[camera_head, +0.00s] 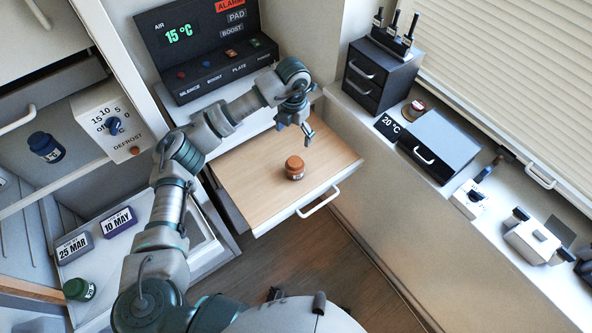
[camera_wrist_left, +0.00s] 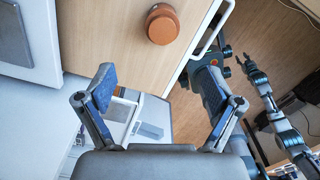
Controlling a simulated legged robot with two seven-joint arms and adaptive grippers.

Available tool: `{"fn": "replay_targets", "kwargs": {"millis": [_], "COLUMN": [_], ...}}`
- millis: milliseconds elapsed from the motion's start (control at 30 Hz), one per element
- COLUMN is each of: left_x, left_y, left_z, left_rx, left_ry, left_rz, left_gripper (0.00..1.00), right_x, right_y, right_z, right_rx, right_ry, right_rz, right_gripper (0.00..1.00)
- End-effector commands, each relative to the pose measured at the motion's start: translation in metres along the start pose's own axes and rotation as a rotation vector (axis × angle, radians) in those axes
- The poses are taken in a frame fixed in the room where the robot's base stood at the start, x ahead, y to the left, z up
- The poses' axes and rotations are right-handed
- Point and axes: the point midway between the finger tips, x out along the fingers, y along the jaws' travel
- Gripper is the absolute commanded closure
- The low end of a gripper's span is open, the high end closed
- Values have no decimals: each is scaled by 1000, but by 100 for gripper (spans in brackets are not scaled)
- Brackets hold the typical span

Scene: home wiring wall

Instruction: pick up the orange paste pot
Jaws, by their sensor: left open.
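The orange paste pot (camera_head: 295,168) stands upright on the wooden surface of a pulled-out drawer (camera_head: 245,185). It also shows at the top of the left wrist view (camera_wrist_left: 162,25), beyond the fingertips. My left gripper (camera_head: 294,127) is open and empty, a little above and behind the pot in the head view. Its two spread fingers (camera_wrist_left: 157,85) show in the wrist view with nothing between them. What seems to be my right gripper (camera_wrist_left: 243,67) shows small at the right of the wrist view, over the floor, away from the pot.
The drawer's white handle (camera_head: 318,203) lies just in front of the pot. A black control panel (camera_head: 205,45) stands behind. A blue jar (camera_head: 46,147) is on the left shelf, and a green jar (camera_head: 79,289) is below it. The wood around the pot is clear.

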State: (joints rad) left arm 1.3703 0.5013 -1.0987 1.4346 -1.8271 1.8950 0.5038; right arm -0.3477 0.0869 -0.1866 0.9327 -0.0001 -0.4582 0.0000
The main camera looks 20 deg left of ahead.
Motion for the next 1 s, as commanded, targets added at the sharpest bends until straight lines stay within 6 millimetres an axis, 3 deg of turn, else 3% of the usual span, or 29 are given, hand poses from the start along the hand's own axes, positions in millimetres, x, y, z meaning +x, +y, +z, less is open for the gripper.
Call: {"fn": "replay_targets", "kwargs": {"millis": [100,300,467,800,1000], "left_x": [10,20,46,121,138], "left_y": [0,-1,-1,-1,-1], "left_z": [4,7,6,6,6], "left_rx": [-216,-480,-500,-498,-497], "left_ry": [1,2,5,4,0], "left_rz": [1,0,1,0,0], "left_gripper": [9,9,9,9,9], "right_x": [-4,-12,-13,-12,-12], "right_y": [0,1,1,1,1], "right_z": [-22,-40,-40,-40,-41], "right_rx": [3,6,6,5,4], "right_ry": [22,29,28,29,30], "right_rz": [0,1,1,1,1], "right_gripper": [60,60,60,60,60]}}
